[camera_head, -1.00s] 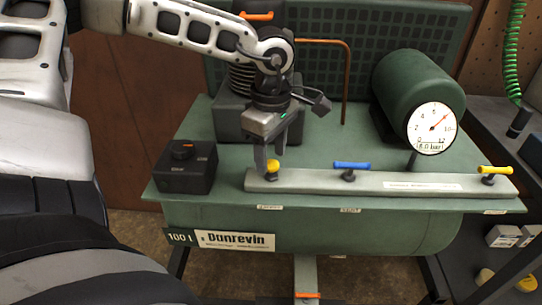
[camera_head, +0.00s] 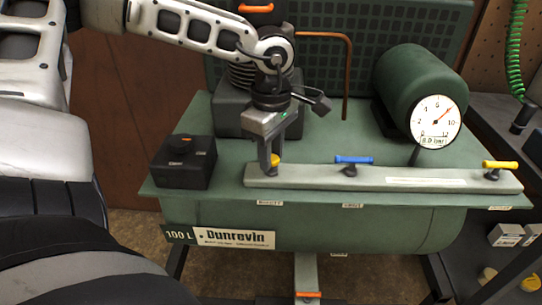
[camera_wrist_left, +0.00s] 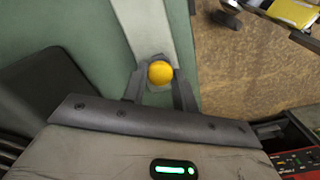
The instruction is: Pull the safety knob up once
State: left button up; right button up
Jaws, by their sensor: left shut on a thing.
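The yellow safety knob (camera_head: 276,159) sits at the left end of the pale rail (camera_head: 330,181) on the green compressor. It is partly hidden behind a finger in the head view. My left gripper (camera_head: 269,168) reaches down over it, shut on it. The left wrist view shows the round yellow knob (camera_wrist_left: 160,72) between the two fingertips of my left gripper (camera_wrist_left: 160,84). I cannot tell from the head view how far the knob is raised. My right gripper is not in view.
A blue-handled valve (camera_head: 352,160) and a yellow-handled valve (camera_head: 498,165) stand along the rail. A round gauge (camera_head: 435,121) and green motor (camera_head: 418,84) are to the right. A copper pipe (camera_head: 348,80) stands behind.

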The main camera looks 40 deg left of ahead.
pick_arm(q)
jog(key=shift+r, duration=0.4)
dwell(0.5)
dwell(0.5)
jog(key=o, duration=0.9)
jog(key=shift+c, duration=0.2)
notch_tip(320, 180, up, 8)
jog(key=p, duration=0.4)
jog(key=shift+p, duration=0.3)
dwell(0.3)
